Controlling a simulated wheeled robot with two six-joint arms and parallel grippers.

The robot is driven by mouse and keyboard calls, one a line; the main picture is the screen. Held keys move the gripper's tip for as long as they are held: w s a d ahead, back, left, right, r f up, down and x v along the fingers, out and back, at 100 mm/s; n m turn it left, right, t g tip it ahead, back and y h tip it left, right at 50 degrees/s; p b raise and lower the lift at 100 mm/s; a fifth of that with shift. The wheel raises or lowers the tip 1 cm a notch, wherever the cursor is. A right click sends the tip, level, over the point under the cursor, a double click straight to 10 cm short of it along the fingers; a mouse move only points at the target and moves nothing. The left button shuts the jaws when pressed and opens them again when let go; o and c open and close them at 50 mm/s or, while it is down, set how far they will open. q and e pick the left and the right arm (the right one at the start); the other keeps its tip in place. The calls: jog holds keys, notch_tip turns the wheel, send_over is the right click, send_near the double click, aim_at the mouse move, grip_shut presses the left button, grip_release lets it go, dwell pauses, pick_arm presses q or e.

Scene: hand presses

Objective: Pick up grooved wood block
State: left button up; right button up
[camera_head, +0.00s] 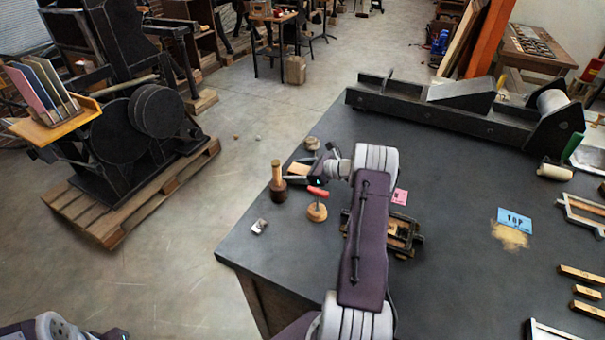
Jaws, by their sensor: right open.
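My right arm reaches over the dark table, and my right gripper (312,182) is open near its left edge. A small tan wood block (299,169) lies on the table right by the gripper, partly hidden by it. Whether it has a groove is too small to tell, and I cannot tell whether the fingers touch it. Several other wood bars (580,274) lie at the table's right edge. Part of my left arm shows at the bottom left corner; its gripper's jaws cannot be made out.
A blue card (515,218) lies right of centre. A long black press (450,107) fills the table's back.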

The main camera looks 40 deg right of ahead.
aim_at(295, 167)
grip_shut()
notch_tip(295, 167, up, 10)
jog(key=shift+r, duration=0.1)
dwell(0.4)
